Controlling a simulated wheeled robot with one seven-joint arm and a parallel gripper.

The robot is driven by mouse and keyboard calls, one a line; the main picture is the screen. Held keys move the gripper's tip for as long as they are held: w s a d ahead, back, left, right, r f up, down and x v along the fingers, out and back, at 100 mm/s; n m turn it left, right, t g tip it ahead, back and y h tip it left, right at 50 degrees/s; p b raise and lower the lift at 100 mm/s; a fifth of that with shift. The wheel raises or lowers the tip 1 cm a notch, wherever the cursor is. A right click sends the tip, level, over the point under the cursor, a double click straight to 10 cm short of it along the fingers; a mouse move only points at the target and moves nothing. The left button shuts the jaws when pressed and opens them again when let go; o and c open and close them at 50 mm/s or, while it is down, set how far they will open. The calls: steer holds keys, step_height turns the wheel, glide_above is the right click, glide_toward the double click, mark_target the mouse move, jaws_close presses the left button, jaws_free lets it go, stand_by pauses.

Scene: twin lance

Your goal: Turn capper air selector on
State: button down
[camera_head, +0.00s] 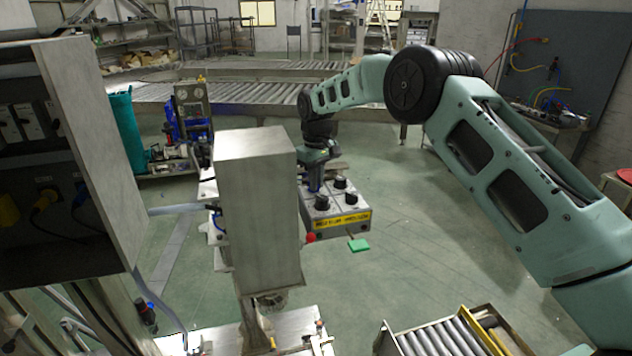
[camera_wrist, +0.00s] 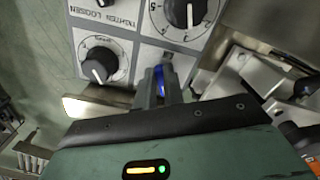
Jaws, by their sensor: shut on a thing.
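The grey control box (camera_head: 332,216) stands beside a metal housing in the head view, with several black knobs on top and a yellow label strip on its front edge. My gripper (camera_head: 315,186) reaches down onto the back left of this box. In the wrist view, my gripper (camera_wrist: 163,84) is at the panel (camera_wrist: 124,57), shut on a control there that I take to be the capper air selector. The fingers hide most of it, so its pointer position cannot be seen. A black dial (camera_wrist: 100,65) lies to the left and a larger dial (camera_wrist: 184,12) above.
A tall metal housing (camera_head: 258,205) stands close left of the control box. A red knob (camera_head: 310,237) and a green tag (camera_head: 358,245) are at the box's front. A roller conveyor (camera_head: 440,342) lies at the bottom right. Open floor is to the right.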

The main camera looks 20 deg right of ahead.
steer(key=shift+r+n, duration=0.15)
steer(key=shift+n, duration=0.15)
steer(key=c, duration=1.5)
jaws_free()
step_height(320, 180, up, 17)
steer(key=b, duration=0.2)
steer(key=shift+r, duration=0.15)
steer(key=shift+d, duration=0.1)
